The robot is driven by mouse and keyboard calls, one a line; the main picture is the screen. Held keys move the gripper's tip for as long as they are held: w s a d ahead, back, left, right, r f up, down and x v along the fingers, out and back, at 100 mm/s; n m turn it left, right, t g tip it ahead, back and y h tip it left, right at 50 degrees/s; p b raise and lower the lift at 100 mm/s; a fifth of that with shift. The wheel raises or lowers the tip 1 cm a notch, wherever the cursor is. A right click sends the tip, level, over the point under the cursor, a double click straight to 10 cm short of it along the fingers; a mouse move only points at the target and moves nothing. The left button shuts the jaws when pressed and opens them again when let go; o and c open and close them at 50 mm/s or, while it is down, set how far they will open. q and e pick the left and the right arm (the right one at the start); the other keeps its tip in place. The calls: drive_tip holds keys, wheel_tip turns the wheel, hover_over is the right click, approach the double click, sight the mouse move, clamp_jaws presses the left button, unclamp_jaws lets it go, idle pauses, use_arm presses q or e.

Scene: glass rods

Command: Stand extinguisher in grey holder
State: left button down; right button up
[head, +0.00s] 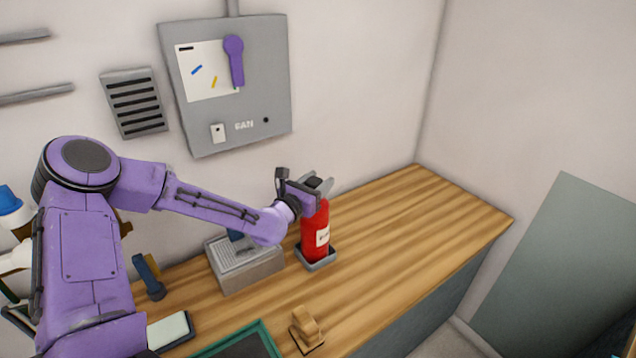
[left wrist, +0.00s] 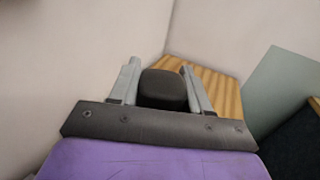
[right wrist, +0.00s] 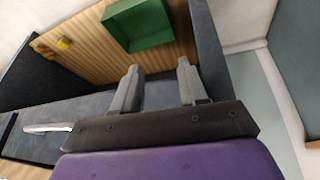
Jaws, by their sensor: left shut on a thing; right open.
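The red extinguisher (head: 315,234) stands upright in the grey holder (head: 320,262) on the wooden counter, against the wall side. My left gripper (head: 318,186) is shut on the extinguisher's dark top, which shows between the two fingers in the left wrist view (left wrist: 163,90). The holder's rim shows around the extinguisher's base; whether the base rests on its floor is hidden. My right gripper (right wrist: 160,88) is open and empty in the right wrist view, apart from the counter things.
A grey box-like device (head: 245,265) stands left of the holder. A wooden block (head: 306,325) and a green tray (head: 262,338) lie near the front edge. A grey wall panel (head: 235,120) hangs above. The counter's right part is clear.

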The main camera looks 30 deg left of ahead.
use_arm(q)
drive_tip(key=c, duration=0.8)
unclamp_jaws()
drive_tip(key=shift+d, duration=0.1)
drive_tip(key=shift+s+f, duration=0.1)
drive_tip(key=shift+f, duration=0.1)
drive_tip(key=shift+s+r+p, duration=0.1)
drive_tip(key=shift+s+p, duration=0.2)
drive_tip(key=shift+s, duration=0.05)
drive_tip(key=s+p, duration=0.2)
drive_tip(key=s, duration=0.1)
drive_tip(key=shift+s+r, duration=0.15)
drive_tip(key=shift+s, duration=0.1)
drive_tip(key=s+p, duration=0.2)
drive_tip(key=s, duration=0.1)
drive_tip(key=s+p, duration=0.3)
drive_tip(key=shift+s+f+p, duration=0.2)
drive_tip(key=shift+s+p, duration=0.15)
drive_tip(key=shift+s, duration=0.05)
